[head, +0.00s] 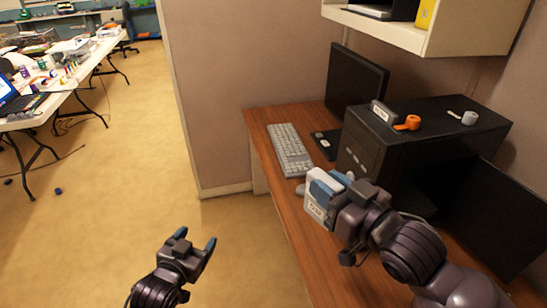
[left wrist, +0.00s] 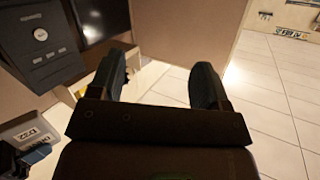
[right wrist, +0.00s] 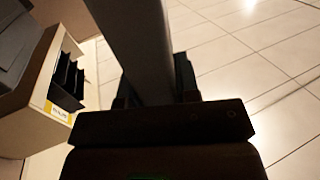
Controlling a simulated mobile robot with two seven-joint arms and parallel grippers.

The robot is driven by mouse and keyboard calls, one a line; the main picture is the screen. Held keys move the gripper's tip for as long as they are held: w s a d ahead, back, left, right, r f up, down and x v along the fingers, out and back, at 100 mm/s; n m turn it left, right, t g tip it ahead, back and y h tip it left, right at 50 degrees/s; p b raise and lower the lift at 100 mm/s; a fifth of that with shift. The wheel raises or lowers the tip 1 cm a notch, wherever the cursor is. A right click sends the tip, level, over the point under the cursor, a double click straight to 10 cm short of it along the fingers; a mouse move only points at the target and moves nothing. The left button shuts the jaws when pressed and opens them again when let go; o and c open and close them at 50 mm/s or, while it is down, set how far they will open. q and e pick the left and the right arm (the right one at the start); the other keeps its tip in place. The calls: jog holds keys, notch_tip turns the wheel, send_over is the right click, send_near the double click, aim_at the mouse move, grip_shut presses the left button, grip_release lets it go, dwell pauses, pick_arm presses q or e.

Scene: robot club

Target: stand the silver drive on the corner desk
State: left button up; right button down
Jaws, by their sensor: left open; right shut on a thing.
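My right gripper (head: 334,186) is shut on the silver drive (head: 314,197), a pale box with a label, and holds it over the corner desk (head: 310,234) near its left edge. The drive's grey side (right wrist: 135,45) stands between the fingers in the right wrist view, and its labelled face (left wrist: 28,133) shows at the lower left of the left wrist view. I cannot tell whether the drive touches the desk. My left gripper (head: 196,243) is open and empty, over the floor left of the desk.
A keyboard (head: 290,150) and black mouse pad (head: 326,143) lie on the desk. A black computer case (head: 365,158) stands to the right with small things on top, including an orange one (head: 408,123). A monitor (head: 352,85) stands behind. Bare wood shows at the front.

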pick_arm(q)
jog(key=w+d+r+m+t+h, duration=0.1)
jog(key=w+d+r+m+h, duration=0.7)
jog(key=w+d+r, duration=0.55)
jog(key=d+r+m+g+h, duration=0.9)
jog(key=d+r+m+g, duration=0.2)
jog(key=d+r+m, duration=0.35)
jog(key=g+y, duration=0.8)
jog(key=g, duration=0.6)
send_near(312, 207)
jog(key=shift+n, duration=0.55)
jog(key=x, duration=0.3)
jog(key=d+x, duration=0.1)
jog(key=x, duration=0.2)
jog(key=w+r+x, duration=0.1)
jog(key=x, duration=0.2)
jog(key=shift+s+d, duration=0.1)
jog(key=shift+d, duration=0.3)
